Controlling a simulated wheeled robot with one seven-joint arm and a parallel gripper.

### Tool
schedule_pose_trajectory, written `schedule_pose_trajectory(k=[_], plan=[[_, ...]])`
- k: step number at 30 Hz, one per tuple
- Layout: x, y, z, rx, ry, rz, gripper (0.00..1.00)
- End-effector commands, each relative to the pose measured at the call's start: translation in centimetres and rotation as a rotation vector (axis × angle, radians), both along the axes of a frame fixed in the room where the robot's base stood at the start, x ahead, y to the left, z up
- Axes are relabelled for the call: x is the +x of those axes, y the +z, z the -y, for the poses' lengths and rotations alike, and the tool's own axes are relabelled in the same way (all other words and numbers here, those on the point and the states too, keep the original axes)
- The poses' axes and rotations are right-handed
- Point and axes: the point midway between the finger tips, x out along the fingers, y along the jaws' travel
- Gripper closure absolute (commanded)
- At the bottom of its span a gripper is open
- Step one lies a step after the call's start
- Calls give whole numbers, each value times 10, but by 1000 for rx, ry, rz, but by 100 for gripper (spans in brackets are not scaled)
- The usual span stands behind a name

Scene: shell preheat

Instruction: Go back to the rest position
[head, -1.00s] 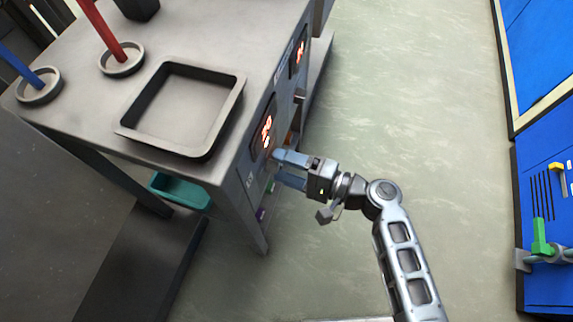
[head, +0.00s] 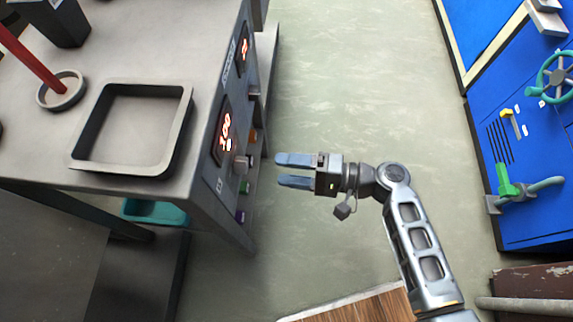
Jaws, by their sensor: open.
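My gripper (head: 279,170) is open and empty, its two blue-grey fingers level and pointing left. It hangs over the floor, apart from the front panel (head: 232,140) of the grey bench. My arm reaches up from the bottom right.
The bench top holds a square dark-rimmed tray (head: 180,130) and a red rod in a round holder (head: 62,104). A teal bin (head: 155,211) sits under the bench. Blue cabinets (head: 530,160) stand at the right. Open floor (head: 360,80) lies between.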

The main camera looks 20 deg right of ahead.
Motion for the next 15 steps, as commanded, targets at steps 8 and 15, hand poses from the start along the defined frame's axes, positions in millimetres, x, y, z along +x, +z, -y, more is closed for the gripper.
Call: schedule_pose_trajectory(k=[8, 15], plan=[[0, 0, 0, 0, 0, 0, 32], [-30, -16, 5, -137, -62, -30, 32]])
